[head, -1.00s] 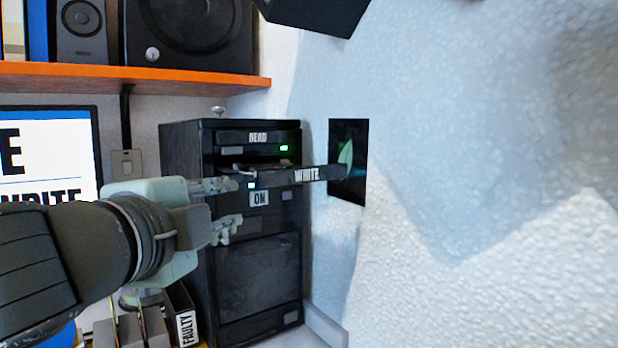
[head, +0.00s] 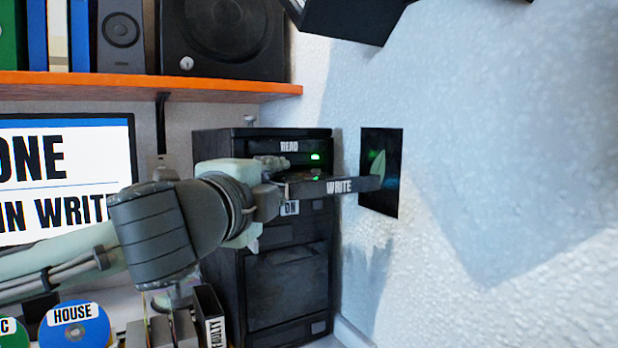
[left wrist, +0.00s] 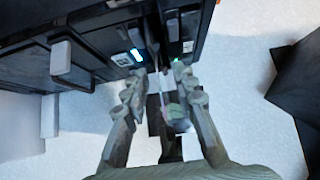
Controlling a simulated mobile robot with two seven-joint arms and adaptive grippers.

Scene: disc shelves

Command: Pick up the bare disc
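The black WRITE tray (head: 345,186) sticks out of the drive tower (head: 285,290). My left gripper (head: 278,178) is at the tray's inner end, close to the tower front, and its hand partly hides the tray. In the left wrist view the two fingers of the left gripper (left wrist: 160,82) are apart, one on each side of a thin edge-on strip (left wrist: 168,108) with a pale, greenish tint. This may be the bare disc in the tray; I cannot tell whether the fingers touch it. My right gripper is not in view.
The monitor (head: 60,180) shows "ONE" and "IN WRITE", cut off at the left. A blue HOUSE disc (head: 75,328) and a green disc (head: 12,335) are at lower left. A FAULTY box (head: 212,318) stands by the tower. An orange shelf (head: 150,84) is above; a white wall is right.

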